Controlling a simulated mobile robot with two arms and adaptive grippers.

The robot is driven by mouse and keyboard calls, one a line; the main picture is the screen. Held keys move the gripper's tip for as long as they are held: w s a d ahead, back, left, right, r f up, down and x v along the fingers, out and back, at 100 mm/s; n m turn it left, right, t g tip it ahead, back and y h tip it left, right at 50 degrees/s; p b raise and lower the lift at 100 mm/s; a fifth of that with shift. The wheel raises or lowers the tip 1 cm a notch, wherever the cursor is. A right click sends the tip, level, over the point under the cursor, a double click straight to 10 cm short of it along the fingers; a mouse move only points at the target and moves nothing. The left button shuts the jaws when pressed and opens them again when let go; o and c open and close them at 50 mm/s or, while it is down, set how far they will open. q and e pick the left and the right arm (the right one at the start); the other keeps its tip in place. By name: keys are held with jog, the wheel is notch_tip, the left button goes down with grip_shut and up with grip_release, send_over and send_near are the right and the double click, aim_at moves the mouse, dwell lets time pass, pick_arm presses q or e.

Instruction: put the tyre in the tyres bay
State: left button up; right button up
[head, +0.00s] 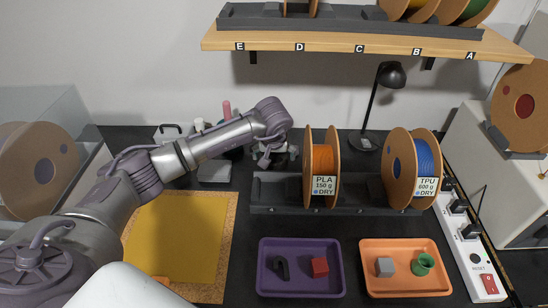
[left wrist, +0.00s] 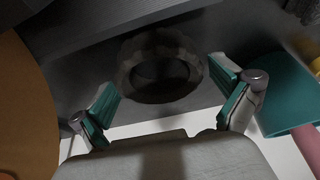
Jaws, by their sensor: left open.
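My left gripper (head: 272,158) is at the back of the bench, left of the orange spool, pointing down. In the left wrist view its two teal-padded fingers (left wrist: 166,82) are apart with nothing gripped. A dark, chunky ring that looks like the tyre (left wrist: 160,97) lies just beyond the fingertips, roughly between them, on or against a dark grey surface. In the head view I cannot make out the tyre; the arm and gripper cover that spot. No bay marked for tyres can be read in either view. My right gripper does not show.
An orange spool (head: 322,160) and a blue spool (head: 424,158) stand in a dark rack. A purple tray (head: 300,288) and an orange tray (head: 405,286) hold small parts in front. A yellow mat (head: 180,235) lies left.

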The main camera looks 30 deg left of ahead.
pick_arm(q)
jog(key=c, duration=0.9)
